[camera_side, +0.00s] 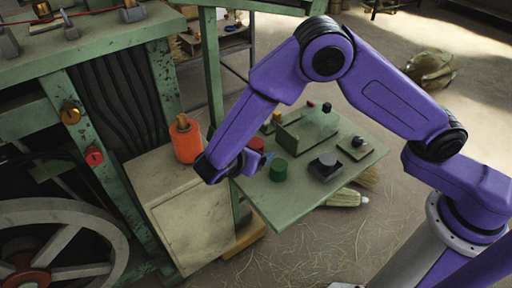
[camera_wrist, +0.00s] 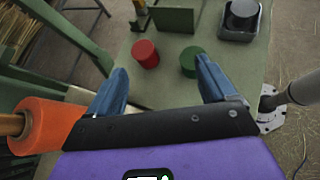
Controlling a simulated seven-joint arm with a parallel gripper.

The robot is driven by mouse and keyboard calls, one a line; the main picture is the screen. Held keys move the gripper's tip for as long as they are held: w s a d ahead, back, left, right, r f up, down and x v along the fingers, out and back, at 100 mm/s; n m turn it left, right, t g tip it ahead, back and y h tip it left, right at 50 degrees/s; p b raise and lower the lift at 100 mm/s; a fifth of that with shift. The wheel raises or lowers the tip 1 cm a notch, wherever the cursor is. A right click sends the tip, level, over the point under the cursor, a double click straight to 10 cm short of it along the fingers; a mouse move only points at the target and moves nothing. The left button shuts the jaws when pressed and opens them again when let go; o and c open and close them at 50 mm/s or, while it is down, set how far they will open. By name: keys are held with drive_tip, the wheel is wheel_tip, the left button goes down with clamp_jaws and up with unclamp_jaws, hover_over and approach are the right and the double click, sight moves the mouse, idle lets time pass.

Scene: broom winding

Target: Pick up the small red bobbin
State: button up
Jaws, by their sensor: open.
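The small red bobbin (camera_wrist: 145,54) is a short red cylinder standing on the green table (camera_wrist: 164,90) in the wrist view. It lies ahead of my gripper (camera_wrist: 161,67), nearer the left finger. My gripper's two blue fingers are spread apart with nothing between them. In the side view my gripper (camera_side: 249,163) is at the table's left edge, and the red bobbin (camera_side: 256,144) shows just behind it, partly hidden. A green cylinder (camera_wrist: 193,62) stands right of the bobbin, ahead of the right finger; it also shows in the side view (camera_side: 278,170).
A large orange spool (camera_side: 185,140) stands on the cabinet to the left, close beside my gripper in the wrist view. Green machine framing rises on the left.

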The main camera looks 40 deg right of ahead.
sight(256, 142)
wheel_tip(256, 142, down, 5)
drive_tip(key=w+a+n+t+h, duration=0.1)
drive_tip(key=w+a+n+t, duration=0.1)
drive_tip(key=w+a+n, duration=0.1)
drive_tip(key=x, duration=1.7)
drive_tip(key=shift+s+d+r, duration=0.1)
drive_tip(key=shift+d+r, duration=0.3)
drive_tip(key=c, duration=1.1)
